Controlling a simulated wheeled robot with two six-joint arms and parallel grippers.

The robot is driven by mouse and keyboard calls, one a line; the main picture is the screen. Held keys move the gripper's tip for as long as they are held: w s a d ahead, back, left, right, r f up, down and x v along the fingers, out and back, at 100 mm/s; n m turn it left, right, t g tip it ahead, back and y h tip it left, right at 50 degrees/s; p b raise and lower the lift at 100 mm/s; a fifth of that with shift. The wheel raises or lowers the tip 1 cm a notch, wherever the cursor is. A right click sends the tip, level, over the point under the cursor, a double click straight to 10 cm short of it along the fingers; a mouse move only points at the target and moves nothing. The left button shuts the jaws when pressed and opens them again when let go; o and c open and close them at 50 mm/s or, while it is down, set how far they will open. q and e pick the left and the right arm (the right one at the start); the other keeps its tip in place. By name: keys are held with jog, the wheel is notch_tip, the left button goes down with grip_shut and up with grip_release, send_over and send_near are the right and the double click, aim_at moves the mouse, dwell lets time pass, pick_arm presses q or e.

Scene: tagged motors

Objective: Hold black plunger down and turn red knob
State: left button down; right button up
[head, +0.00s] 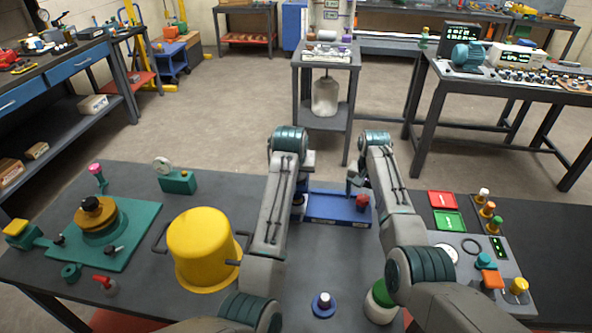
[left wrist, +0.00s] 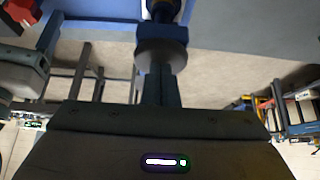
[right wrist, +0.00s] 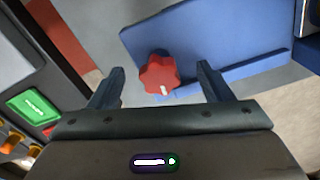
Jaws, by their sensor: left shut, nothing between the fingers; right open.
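The blue base plate (head: 335,208) lies near the far table edge, with the red knob (head: 362,203) at its right end. In the right wrist view the lobed red knob (right wrist: 158,73) has a white mark on its lower side. My right gripper (right wrist: 158,86) is open, its fingers apart on either side of the knob's line and not closed on it. My left gripper (left wrist: 162,84) is shut and empty, its fingertips at a dark round cap, apparently the black plunger (left wrist: 162,53). I cannot tell whether the plunger is pressed. My left arm mostly hides that end in the head view.
A yellow pot (head: 203,250) stands left of my left arm. A blue-ringed button (head: 323,304) and a green-and-white cylinder (head: 380,300) are nearer. A control panel (head: 480,270) and red and green plates (head: 446,211) are at right. The table between my arms is mostly clear.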

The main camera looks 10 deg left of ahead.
pick_arm(q)
jog(key=shift+f, duration=0.1)
notch_tip(320, 180, up, 2)
pick_arm(e)
jog(key=shift+w, duration=0.1)
pick_arm(q)
notch_tip(320, 180, up, 6)
dwell(0.7)
pick_arm(e)
jog(key=shift+r, duration=0.1)
notch_tip(320, 180, up, 8)
jog(key=p, duration=0.8)
jog(key=shift+p, duration=0.3)
pick_arm(q)
notch_tip(320, 180, up, 8)
jog(key=shift+r, duration=0.25)
jog(key=shift+f, duration=0.1)
